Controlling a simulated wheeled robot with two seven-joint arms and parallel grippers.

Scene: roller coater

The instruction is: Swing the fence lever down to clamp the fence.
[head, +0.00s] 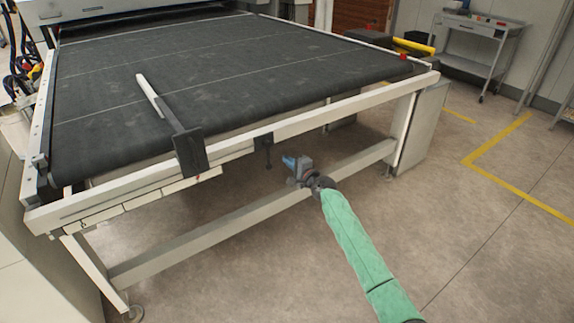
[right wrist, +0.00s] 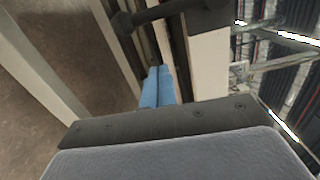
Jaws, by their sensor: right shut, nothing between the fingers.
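The fence is a white bar (head: 150,95) lying over the dark belt, with a dark bracket (head: 191,152) at the front rail. To its right, a dark clamp block sits under the rail, and a thin dark lever (head: 267,157) hangs from it. In the right wrist view the lever (right wrist: 160,12) runs from the dark block (right wrist: 208,14) to a rounded end. My right gripper (head: 291,161) is below the rail, just right of the lever. Its blue fingers (right wrist: 157,86) are shut and empty, apparently apart from the lever. My left gripper is out of view.
The front rail (head: 310,122) of the roller coater's table runs above my right gripper, and a lower crossbar (head: 215,230) passes below it. A red button (head: 403,57) is at the far right corner. A grey cart (head: 470,40) stands behind. The floor at right is clear.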

